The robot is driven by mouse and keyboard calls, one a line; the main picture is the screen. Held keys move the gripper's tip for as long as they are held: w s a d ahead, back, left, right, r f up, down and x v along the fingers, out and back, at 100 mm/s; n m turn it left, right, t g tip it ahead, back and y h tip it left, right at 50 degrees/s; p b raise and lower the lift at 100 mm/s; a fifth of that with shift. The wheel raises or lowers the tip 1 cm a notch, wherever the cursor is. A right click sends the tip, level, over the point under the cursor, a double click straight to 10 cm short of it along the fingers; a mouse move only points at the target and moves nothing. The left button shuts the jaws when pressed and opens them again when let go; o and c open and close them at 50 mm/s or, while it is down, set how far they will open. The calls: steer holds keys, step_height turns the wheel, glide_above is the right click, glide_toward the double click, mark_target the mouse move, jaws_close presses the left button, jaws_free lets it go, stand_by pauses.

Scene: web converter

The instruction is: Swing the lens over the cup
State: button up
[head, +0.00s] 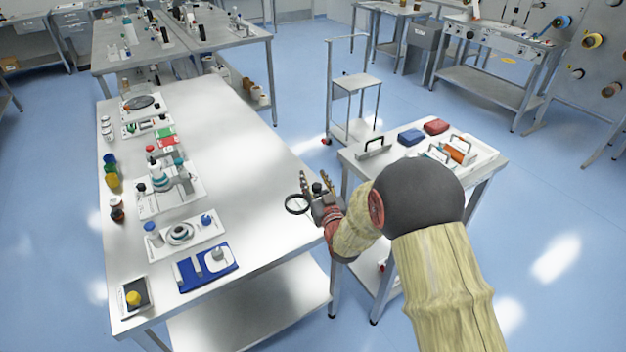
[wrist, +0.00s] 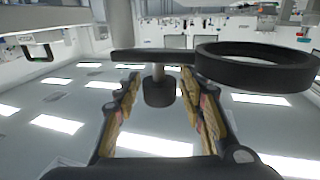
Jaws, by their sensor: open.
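The lens (head: 297,204) shows as a black ring at the right edge of the long steel table in the head view. In the wrist view the lens (wrist: 258,66) is a thick dark ring at upper right, joined to a flat bar with a short post and dark knob (wrist: 159,92). My gripper (head: 318,184) is beside the ring. In the wrist view my gripper (wrist: 158,82) is open, with one finger on each side of the knob and gaps visible. I cannot tell which item is the cup.
The long steel table (head: 235,160) has a wide clear middle. Trays and small parts line its left side, including a blue tray (head: 207,268) and a white tray with a round dish (head: 180,234). A smaller table (head: 350,158) with boxes and trays stands at right, close to my arm.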

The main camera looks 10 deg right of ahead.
steer(key=shift+w, duration=0.7)
steer(key=c, duration=0.3)
jaws_close()
